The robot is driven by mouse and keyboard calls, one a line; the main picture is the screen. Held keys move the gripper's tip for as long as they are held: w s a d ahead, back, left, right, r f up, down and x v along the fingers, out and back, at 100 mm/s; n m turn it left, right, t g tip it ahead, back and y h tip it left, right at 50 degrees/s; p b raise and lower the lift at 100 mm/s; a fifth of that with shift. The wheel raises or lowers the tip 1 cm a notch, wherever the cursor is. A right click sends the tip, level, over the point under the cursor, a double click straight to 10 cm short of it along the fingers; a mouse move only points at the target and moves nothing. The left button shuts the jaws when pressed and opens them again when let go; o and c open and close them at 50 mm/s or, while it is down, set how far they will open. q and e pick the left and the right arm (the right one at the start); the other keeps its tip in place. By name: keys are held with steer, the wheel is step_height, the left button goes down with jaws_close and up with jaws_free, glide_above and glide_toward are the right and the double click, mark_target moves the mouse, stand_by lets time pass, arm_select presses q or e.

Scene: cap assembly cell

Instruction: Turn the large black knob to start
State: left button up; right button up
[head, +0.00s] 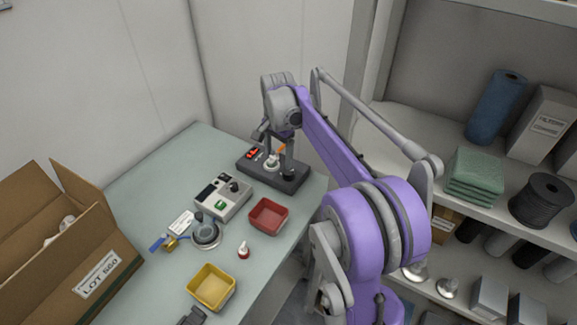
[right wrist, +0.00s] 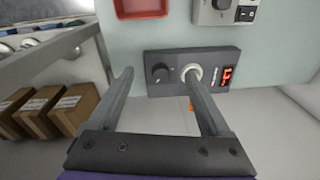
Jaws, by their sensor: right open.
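A dark control box (head: 298,181) lies at the far right end of the table in the head view. In the right wrist view the dark box (right wrist: 205,92) carries a round black knob (right wrist: 160,73), a white fitting and a lit red display. My right gripper (head: 277,146) is above this box, and its jaws are open and empty. In the right wrist view the gripper (right wrist: 157,76) has its fingers on either side of the knob, apart from it in the picture; whether they are at its height is unclear. My left gripper is not in view.
A grey device (head: 222,200) with a smaller black knob and green button stands beside the dark box. A cardboard box (head: 60,245) is left; shelves (head: 470,135) are right.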

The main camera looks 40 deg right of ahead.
mark_target(288, 171)
steer(key=w+d+f+m+g, duration=0.1)
steer(key=w+d+f+m, duration=0.1)
steer(key=w+d+m, duration=0.3)
steer(key=shift+n, duration=0.7)
steer(key=f, duration=0.3)
steer(key=s+f, duration=0.1)
steer(key=f, duration=0.2)
steer(key=d+f, duration=0.1)
steer(key=f, duration=0.3)
steer(key=shift+s+f, duration=0.1)
steer(key=shift+s, duration=0.15)
jaws_close()
